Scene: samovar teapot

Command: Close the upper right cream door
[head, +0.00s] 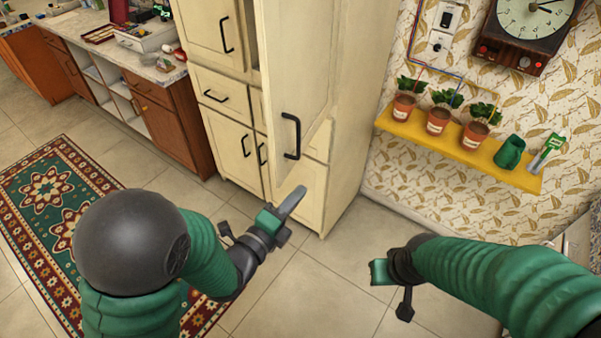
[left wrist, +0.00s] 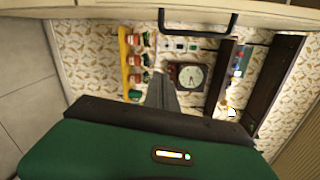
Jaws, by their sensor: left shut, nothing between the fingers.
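The upper right cream door (head: 290,70) stands swung out from the tall cream cabinet (head: 350,110), its lower corner towards me. Its black handle (head: 291,137) is near the lower edge. My left gripper (head: 292,203) is shut and empty, just below the door's bottom edge and apart from the handle. In the left wrist view the grey fingers (left wrist: 161,92) point at the wall, and a black handle (left wrist: 198,24) crosses the top by a cream edge. My right gripper (head: 385,272) is low at the right, away from the door; its fingers are not clear.
The upper left door (head: 215,28) and the lower doors (head: 232,145) look shut. A yellow shelf (head: 460,148) with potted plants hangs at right, below a clock (head: 532,25). Brown counters (head: 165,110) stand at left. The tiled floor before the cabinet is clear.

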